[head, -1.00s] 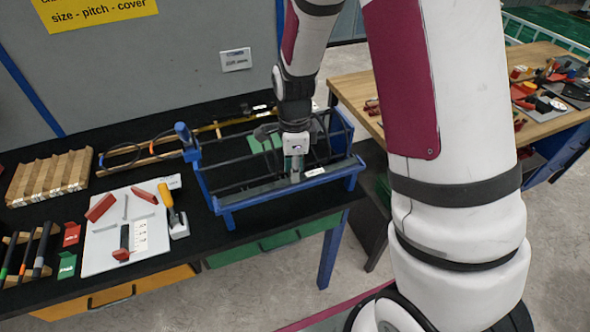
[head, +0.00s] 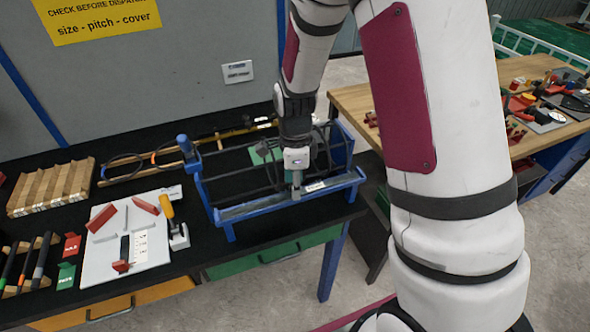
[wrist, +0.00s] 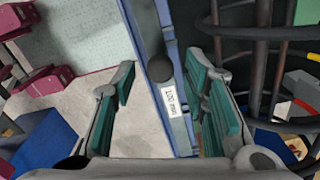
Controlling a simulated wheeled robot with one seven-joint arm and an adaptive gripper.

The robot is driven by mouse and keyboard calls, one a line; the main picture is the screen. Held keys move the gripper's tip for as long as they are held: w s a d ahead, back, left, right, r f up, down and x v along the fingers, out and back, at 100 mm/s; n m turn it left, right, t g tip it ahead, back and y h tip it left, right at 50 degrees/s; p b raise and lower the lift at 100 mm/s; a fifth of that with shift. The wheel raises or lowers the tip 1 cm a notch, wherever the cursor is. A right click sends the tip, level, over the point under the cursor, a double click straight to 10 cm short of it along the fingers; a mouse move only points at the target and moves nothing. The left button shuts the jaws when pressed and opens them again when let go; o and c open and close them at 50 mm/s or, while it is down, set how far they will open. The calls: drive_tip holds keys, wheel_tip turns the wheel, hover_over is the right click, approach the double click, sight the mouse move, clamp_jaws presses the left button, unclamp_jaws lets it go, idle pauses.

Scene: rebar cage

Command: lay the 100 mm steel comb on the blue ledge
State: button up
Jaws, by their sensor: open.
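The blue ledge (head: 245,213) runs along the front of the blue cage stand. A long grey strip, which looks like the 100 mm steel comb (head: 262,198), lies along it; its teeth cannot be made out. A white label (head: 315,186) on or beside the strip reads 100 mm in the wrist view (wrist: 172,108). My gripper (head: 297,190) points down over the ledge. In the wrist view my gripper (wrist: 163,95) is open, its green-padded fingers on either side of the strip and a dark round knob (wrist: 160,68). No contact is visible.
The dark rebar cage (head: 240,165) stands just behind the ledge, close to one finger. A white board (head: 105,250) with red pieces, a yellow-handled tool (head: 168,208) and a wooden rack (head: 50,187) are to the left. Floor is open in front.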

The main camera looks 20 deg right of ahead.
wheel_tip(320, 180, up, 11)
drive_tip(key=b, duration=0.1)
drive_tip(key=s+r+n+t, duration=0.5)
drive_tip(key=s+r+n, duration=1.1)
drive_tip(key=n, duration=0.5)
drive_tip(key=shift+s+t, duration=0.3)
drive_tip(key=shift+s, duration=0.9)
drive_tip(key=shift+r, duration=0.1)
drive_tip(key=shift+w+b, duration=0.15)
drive_tip(key=shift+b, duration=0.15)
